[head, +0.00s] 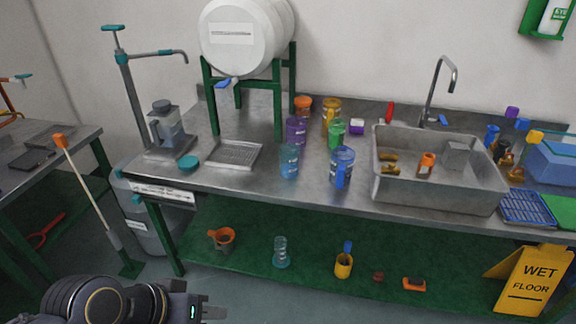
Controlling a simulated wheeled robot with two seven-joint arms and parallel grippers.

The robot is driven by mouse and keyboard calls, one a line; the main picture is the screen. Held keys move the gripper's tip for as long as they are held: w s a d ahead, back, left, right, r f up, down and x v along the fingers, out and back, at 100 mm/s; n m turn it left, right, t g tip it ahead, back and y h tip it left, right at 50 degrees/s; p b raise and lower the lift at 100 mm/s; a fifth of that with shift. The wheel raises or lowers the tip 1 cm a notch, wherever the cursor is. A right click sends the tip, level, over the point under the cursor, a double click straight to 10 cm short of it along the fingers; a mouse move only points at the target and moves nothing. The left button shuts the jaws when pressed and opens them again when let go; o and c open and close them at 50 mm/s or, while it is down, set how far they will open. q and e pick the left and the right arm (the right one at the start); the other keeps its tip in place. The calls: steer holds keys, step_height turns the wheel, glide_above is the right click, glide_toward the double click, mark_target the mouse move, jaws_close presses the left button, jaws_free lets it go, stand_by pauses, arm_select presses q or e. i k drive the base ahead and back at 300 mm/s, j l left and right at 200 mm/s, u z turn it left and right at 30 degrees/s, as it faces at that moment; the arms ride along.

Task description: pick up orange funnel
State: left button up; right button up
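An orange funnel-like piece (222,238) with a wide rim and a side handle sits on the green lower shelf, at its left end. It is small here, so I cannot be sure it is the funnel. Another orange piece (427,165) is in the sink, and an orange-topped container (303,106) stands at the back of the counter. My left gripper (208,311) is low at the bottom edge, below and in front of the shelf, apart from these things. Its fingers are partly cut off, so its opening is unclear. My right gripper is out of view.
The steel counter (225,181) overhangs the shelf (310,265), with a green leg at the left. A clear beaker (281,253) and yellow cup (343,265) stand on the shelf. A grey bin (150,225) and mop stand left; a yellow wet-floor sign (530,283) stands right.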

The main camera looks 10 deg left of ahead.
mark_target(222, 239)
steer(key=i+j+u, duration=0.2)
steer(key=j, duration=0.3)
steer(key=i+j+u, duration=0.2)
steer(key=j, duration=0.25)
steer(key=i+j+u, duration=0.2)
steer(key=i+j, duration=0.15)
